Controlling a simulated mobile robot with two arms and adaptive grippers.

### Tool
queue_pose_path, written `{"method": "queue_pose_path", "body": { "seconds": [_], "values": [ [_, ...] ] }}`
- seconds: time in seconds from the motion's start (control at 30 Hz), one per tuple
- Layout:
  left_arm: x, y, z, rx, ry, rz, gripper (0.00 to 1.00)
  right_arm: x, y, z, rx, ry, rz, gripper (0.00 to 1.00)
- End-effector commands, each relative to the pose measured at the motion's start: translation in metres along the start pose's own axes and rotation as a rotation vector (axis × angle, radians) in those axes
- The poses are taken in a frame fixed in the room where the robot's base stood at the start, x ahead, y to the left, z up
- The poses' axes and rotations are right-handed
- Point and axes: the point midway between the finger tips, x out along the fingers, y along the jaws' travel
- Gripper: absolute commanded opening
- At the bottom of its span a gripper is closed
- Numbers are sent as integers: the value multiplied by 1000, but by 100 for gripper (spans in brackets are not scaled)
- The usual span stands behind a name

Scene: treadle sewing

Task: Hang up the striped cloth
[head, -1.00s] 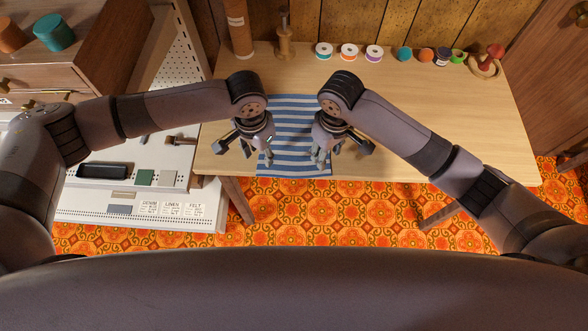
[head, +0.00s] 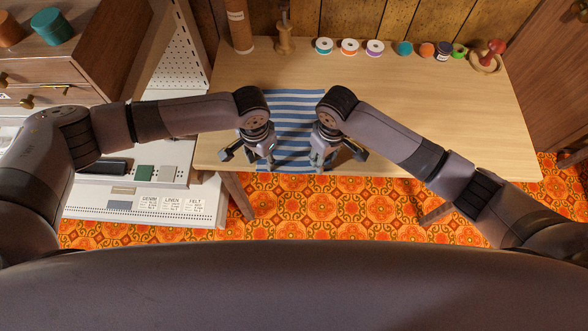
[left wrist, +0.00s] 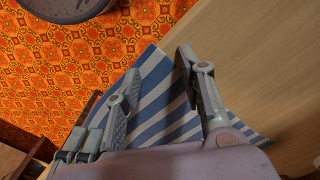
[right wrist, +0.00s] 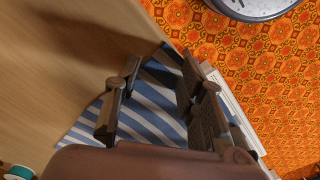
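The blue and white striped cloth (head: 291,130) lies flat on the wooden table (head: 420,110), reaching its front edge. My left gripper (head: 268,160) is over the cloth's left front part. In the left wrist view my left gripper (left wrist: 160,75) has its fingers apart, with stripes showing between them. My right gripper (head: 318,162) is over the cloth's right front part. In the right wrist view my right gripper (right wrist: 155,90) also has its fingers apart above the cloth (right wrist: 152,105). Neither gripper holds the cloth. Whether the fingertips touch it cannot be told.
Several thread spools (head: 349,47) stand along the table's back, with a wooden stand (head: 284,40) and a brown cylinder (head: 239,25) at back left. A white shelf unit (head: 180,205) with swatches and a pegboard (head: 189,60) stand left.

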Motion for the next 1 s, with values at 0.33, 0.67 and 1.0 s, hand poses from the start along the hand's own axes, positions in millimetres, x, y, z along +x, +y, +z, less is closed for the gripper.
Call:
{"method": "queue_pose_path", "body": {
  "seconds": [0.33, 0.67, 1.0],
  "values": [
    [1, 0, 1, -1, -2, -1, 24, 0, 0, 1, 0, -2, 1, 24],
    [2, -1, 1, -1, -3, -1, 13, 1, 0, 1, 1, -2, 1, 13],
    [3, -1, 1, -1, -3, -1, 1, 3, 0, 1, 1, -3, 1, 1]
  ]
}}
